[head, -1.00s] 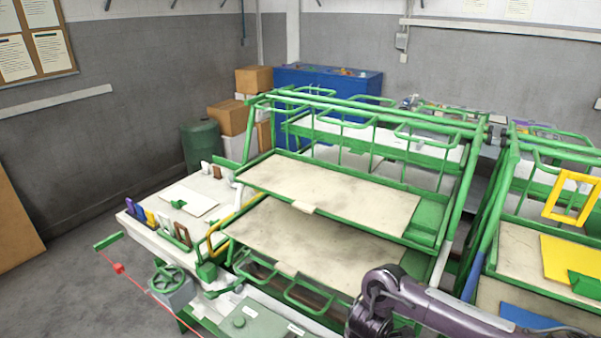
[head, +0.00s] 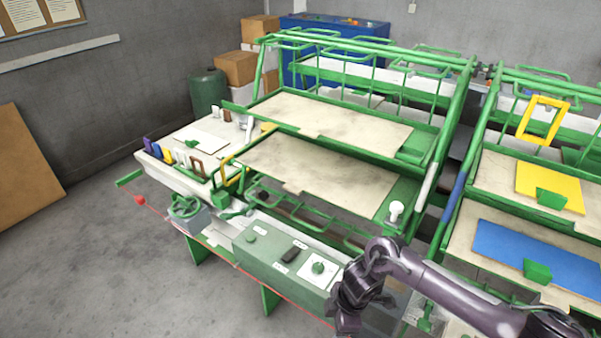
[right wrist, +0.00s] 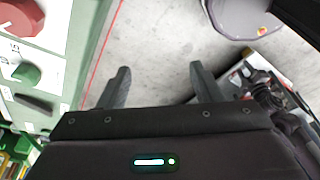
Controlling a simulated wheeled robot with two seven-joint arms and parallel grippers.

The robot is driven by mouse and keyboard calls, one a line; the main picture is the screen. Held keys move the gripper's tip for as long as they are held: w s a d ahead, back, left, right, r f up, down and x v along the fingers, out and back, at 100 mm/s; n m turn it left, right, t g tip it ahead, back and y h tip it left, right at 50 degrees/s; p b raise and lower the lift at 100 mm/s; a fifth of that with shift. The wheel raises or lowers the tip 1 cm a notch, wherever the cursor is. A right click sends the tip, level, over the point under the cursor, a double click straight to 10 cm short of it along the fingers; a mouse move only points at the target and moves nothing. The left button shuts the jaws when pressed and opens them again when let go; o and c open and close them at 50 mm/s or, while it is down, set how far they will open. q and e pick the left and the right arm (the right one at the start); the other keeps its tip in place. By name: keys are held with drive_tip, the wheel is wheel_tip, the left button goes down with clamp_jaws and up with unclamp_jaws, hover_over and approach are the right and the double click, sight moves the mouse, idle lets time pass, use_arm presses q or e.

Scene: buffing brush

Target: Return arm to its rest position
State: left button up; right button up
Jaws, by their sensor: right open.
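My right arm (head: 440,285) comes in from the lower right in the head view, dark purple and bent. Its gripper end (head: 350,305) hangs low in front of the green control panel (head: 285,262). In the right wrist view the two dark fingers of my right gripper (right wrist: 160,85) stand wide apart with nothing between them. Grey floor (right wrist: 160,48) shows beyond the fingers. The panel, with a red button (right wrist: 22,15) and a green knob (right wrist: 25,72), lies to their left, apart from them. My left gripper is not in view.
A green-framed machine with two beige shelves (head: 335,122) stands behind the panel. A second green frame with yellow (head: 550,187) and blue (head: 535,248) sheets is at the right. A green handwheel (head: 185,206) sits left of the panel. The floor (head: 90,265) at left is clear.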

drive_tip(key=s+a+f+m+t+y+b, duration=0.1)
drive_tip(key=a+f+m+y, duration=0.15)
drive_tip(key=f, duration=0.55)
drive_tip(key=s+a+f+m+t+y+b, duration=0.1)
drive_tip(key=f+m, duration=0.3)
drive_tip(key=f, duration=0.3)
drive_tip(key=s+d+f+m+t+b, duration=0.1)
drive_tip(key=s+d+f+m, duration=0.4)
drive_tip(key=f, duration=0.5)
use_arm(q)
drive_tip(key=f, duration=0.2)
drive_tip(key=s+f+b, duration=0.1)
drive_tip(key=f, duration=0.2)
drive_tip(key=shift+b, duration=0.3)
use_arm(e)
drive_tip(key=s+d+f+m+h, duration=0.1)
drive_tip(key=s+d+f, duration=0.3)
drive_tip(key=s, duration=0.6)
drive_tip(key=s+d+f+m+g+h, duration=0.1)
drive_tip(key=s+d+f, duration=0.4)
drive_tip(key=s, duration=0.5)
drive_tip(key=s+d+f+m+h, duration=0.2)
drive_tip(key=s+d+f+h, duration=0.2)
drive_tip(key=s, duration=0.6)
drive_tip(key=shift+d+f+m+g, duration=0.2)
drive_tip(key=shift+f+m+g, duration=0.2)
drive_tip(key=shift+f, duration=0.45)
